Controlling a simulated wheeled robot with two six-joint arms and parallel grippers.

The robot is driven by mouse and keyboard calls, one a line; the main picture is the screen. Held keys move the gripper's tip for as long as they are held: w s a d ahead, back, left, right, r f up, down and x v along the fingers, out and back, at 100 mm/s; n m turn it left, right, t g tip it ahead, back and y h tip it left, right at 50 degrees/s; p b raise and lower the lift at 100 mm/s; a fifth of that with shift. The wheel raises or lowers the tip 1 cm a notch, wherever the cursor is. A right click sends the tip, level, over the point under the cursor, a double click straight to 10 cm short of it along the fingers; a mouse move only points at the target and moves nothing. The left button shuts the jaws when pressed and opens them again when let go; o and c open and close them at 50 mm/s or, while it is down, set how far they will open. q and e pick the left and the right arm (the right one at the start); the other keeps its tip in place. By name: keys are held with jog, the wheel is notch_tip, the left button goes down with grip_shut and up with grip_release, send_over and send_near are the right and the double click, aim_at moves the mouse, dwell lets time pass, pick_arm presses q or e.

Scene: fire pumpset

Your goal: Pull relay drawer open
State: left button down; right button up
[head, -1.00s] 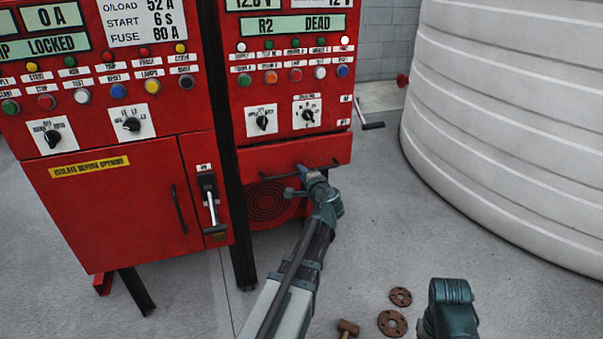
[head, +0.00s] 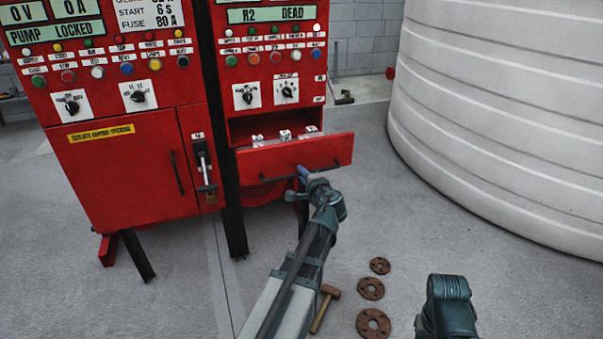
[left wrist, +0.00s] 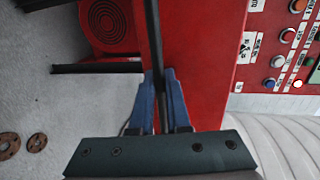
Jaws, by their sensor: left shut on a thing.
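The red relay drawer (head: 322,153) sits below the right-hand control panel and is pulled part way out. White relay-like parts (head: 285,135) show inside it behind the front. A dark bar handle (left wrist: 153,25) runs across the drawer front. My left gripper (head: 301,171) is at this handle in the head view. In the left wrist view, its blue fingers (left wrist: 161,78) are shut on the handle, in front of the red drawer face. Part of my right arm shows at the lower right of the head view, but its gripper does not.
A red cabinet (head: 120,180) with a lever switch (head: 204,168) stands left of the drawer. A large white tank (head: 500,120) is at the right. Rusty flanges (head: 371,288) and a hammer (head: 325,308) lie on the floor near my left arm. Floor between drawer and tank is clear.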

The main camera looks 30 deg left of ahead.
pick_arm(q)
jog(key=shift+s+d, duration=0.15)
jog(key=shift+d, duration=0.05)
jog(key=c, duration=1.2)
grip_release()
jog(key=p+v, duration=0.2)
jog(key=v, duration=1.1)
jog(key=shift+s+d+r+p, duration=0.1)
jog(key=shift+s+d+p, duration=0.15)
jog(key=shift+s+p, duration=0.1)
jog(key=shift+w, duration=0.1)
